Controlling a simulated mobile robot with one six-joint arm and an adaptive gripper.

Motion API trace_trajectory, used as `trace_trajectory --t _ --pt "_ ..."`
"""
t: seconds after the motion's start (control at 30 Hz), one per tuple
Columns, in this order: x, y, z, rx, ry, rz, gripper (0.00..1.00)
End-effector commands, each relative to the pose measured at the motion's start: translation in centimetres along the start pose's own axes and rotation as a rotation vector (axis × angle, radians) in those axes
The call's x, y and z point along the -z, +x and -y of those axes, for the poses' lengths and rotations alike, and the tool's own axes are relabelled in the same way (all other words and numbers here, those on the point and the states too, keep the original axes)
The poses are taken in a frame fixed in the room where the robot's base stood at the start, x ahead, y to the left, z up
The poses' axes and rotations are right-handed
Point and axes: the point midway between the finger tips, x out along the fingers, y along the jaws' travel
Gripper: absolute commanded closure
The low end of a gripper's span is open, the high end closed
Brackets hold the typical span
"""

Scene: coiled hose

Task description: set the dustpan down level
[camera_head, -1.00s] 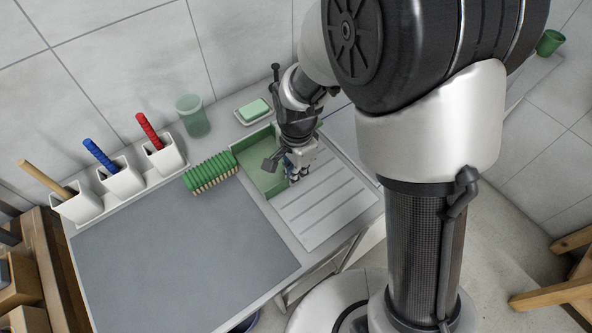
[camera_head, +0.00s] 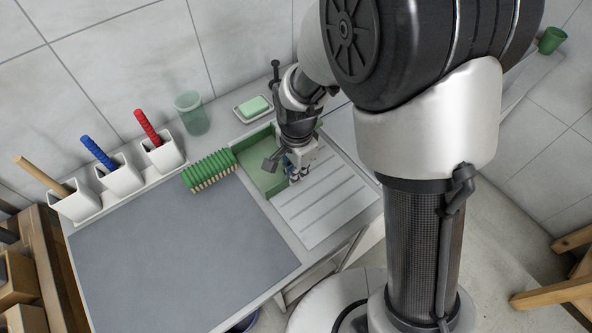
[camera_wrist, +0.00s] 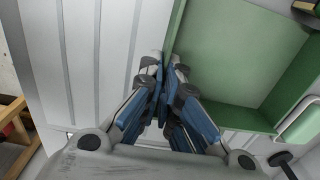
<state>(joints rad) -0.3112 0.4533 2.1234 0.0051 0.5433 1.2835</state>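The green dustpan (camera_head: 262,176) is an open, shallow tray behind the grooved white drainboard (camera_head: 326,206), between the brush and the soap dish. It looks about level; whether its underside touches the surface is hidden. In the wrist view the dustpan (camera_wrist: 232,62) fills the upper right, with its floor and side walls showing. My gripper (camera_head: 293,176) points down at the dustpan's right side. In the wrist view its blue-padded fingers (camera_wrist: 164,72) are close together at the dustpan's near left wall and appear shut on that wall. The exact contact is partly hidden by the fingers.
A green brush (camera_head: 209,170) lies just left of the dustpan. A soap dish (camera_head: 253,109) and a translucent green cup (camera_head: 192,113) stand behind. White holders (camera_head: 121,178) with coloured handles line the back left. The grey mat (camera_head: 175,250) is clear.

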Motion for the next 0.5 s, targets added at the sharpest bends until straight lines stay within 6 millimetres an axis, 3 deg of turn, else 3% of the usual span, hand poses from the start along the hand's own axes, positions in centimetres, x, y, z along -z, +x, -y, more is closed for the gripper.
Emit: trace_trajectory --t 0.37,0.5 --pt "0.00 0.00 0.01 0.000 0.000 0.000 0.73" --pt "0.00 0.00 0.01 0.000 0.000 0.000 0.72"
